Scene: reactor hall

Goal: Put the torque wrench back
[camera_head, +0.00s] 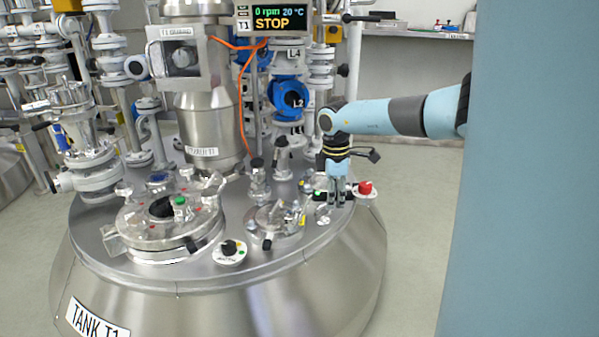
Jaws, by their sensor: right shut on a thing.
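My right arm comes in from the right, and its gripper (338,202) points down over the right part of the tank lid. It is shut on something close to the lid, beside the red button. The held thing is too small and too hidden by the fingers to make out. I cannot pick out a torque wrench for certain anywhere in the view. My left gripper is not in view.
The steel tank T1 (300,303) carries a large round hatch (130,240), a smaller hatch (277,222), a black knob (229,248) and a red button (365,187). Pipes and valves crowd behind. A bench (420,32) stands at the back. A blue-grey surface (530,170) blocks the right.

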